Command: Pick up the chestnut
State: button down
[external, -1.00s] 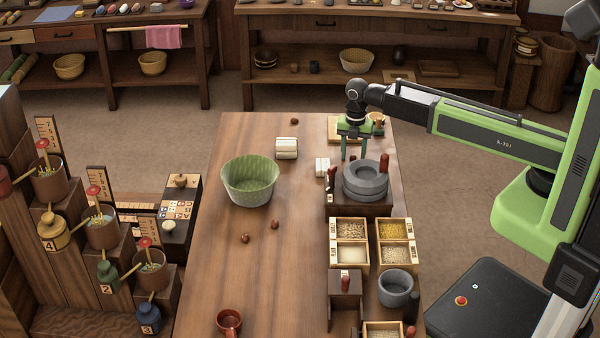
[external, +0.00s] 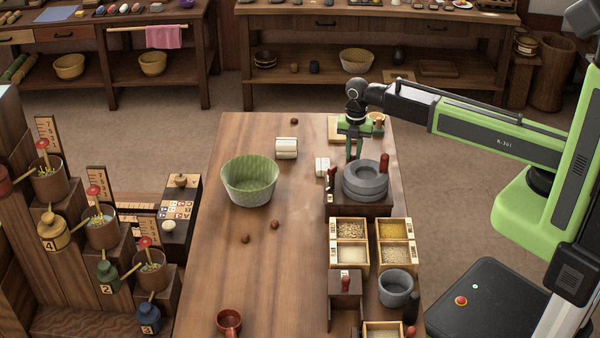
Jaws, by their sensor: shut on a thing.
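Small round brown chestnuts show on the table: one (external: 294,121) near the far edge, one (external: 245,239) and another (external: 274,224) in front of the green bowl. My gripper (external: 355,158) points down just behind the grey stone quern (external: 367,180), over the far right part of the table. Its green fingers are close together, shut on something. What they hold is too small or too hidden by the fingers and the quern to make out.
The green ribbed bowl (external: 250,182) stands left of the middle. White blocks (external: 286,148) lie beyond it. Grain boxes (external: 350,228), a grey mortar (external: 396,287) and a red-brown cup (external: 229,321) stand nearer. The table's middle is mostly clear.

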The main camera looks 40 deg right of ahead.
jog(key=shift+r+p, duration=0.45)
jog(key=shift+r, duration=0.05)
notch_tip(320, 180, up, 4)
jog(key=p, duration=0.3)
jog(key=shift+f+p, duration=0.1)
jog(key=shift+p, duration=0.3)
jog(key=s+d+r+p, duration=0.3)
jog(key=d+r+p, duration=0.3)
jog(key=d, duration=0.5)
jog(key=shift+d, duration=0.15)
jog(key=shift+r, duration=0.1)
